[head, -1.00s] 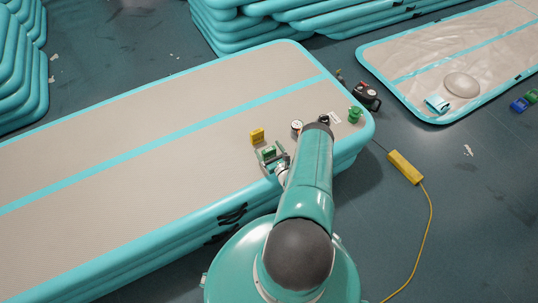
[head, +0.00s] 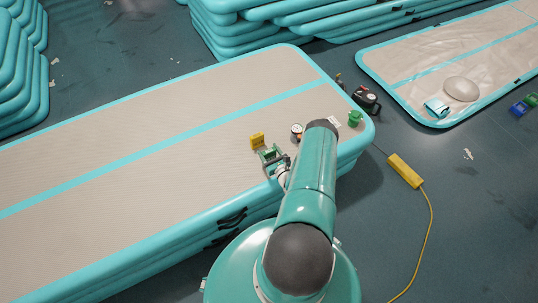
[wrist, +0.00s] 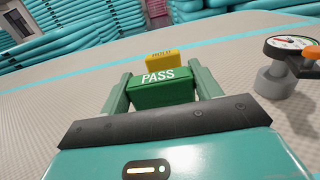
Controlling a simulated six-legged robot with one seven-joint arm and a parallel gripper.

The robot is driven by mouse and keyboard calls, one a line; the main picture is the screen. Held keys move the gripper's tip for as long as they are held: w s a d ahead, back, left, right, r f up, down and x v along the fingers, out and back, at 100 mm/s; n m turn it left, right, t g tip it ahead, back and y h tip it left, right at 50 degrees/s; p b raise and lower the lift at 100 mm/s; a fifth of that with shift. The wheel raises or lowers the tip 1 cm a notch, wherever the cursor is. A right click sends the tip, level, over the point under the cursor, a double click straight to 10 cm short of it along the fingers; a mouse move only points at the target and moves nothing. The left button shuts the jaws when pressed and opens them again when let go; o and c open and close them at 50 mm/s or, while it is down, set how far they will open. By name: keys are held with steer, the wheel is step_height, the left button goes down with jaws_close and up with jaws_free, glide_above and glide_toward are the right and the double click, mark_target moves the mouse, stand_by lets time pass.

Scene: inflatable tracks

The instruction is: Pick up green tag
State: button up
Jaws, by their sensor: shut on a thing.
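The green tag (wrist: 163,90), marked "PASS", sits between the two fingers of my gripper (wrist: 161,90) in the wrist view. My gripper is shut on it, with a finger on each side. In the head view my gripper (head: 271,155) is over the near right part of the inflatable track, and the green tag (head: 270,153) shows small between the fingers. Whether the tag touches the track's top is hard to tell.
A yellow tag (head: 257,139) stands just beyond the green one on the inflatable track (head: 150,165). A pressure gauge (head: 297,129) is to the right, with a green fitting (head: 354,118) near the track's end. The track's left part is clear.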

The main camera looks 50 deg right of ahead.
steer(key=s+d+r, duration=0.3)
steer(key=s+r, duration=0.7)
steer(key=s, duration=0.3)
steer(key=shift+s+d+r, duration=0.25)
steer(key=shift+r, duration=0.05)
steer(key=w+a+r+n+y, duration=0.1)
steer(key=w+a+r, duration=0.3)
steer(key=w+a, duration=0.6)
steer(key=w+a+r+y, duration=0.1)
steer(key=w+a+r, duration=0.3)
steer(key=w+a, duration=0.55)
steer(key=w+a+r+n+y, duration=0.1)
steer(key=a+r, duration=0.3)
steer(key=a, duration=0.7)
steer(key=w+a+r+n+y, duration=0.1)
steer(key=w+a+r, duration=0.3)
steer(key=a, duration=0.7)
steer(key=shift+r+n+t+y, duration=0.4)
steer(key=shift+r+y, duration=0.4)
steer(key=shift+d, duration=0.15)
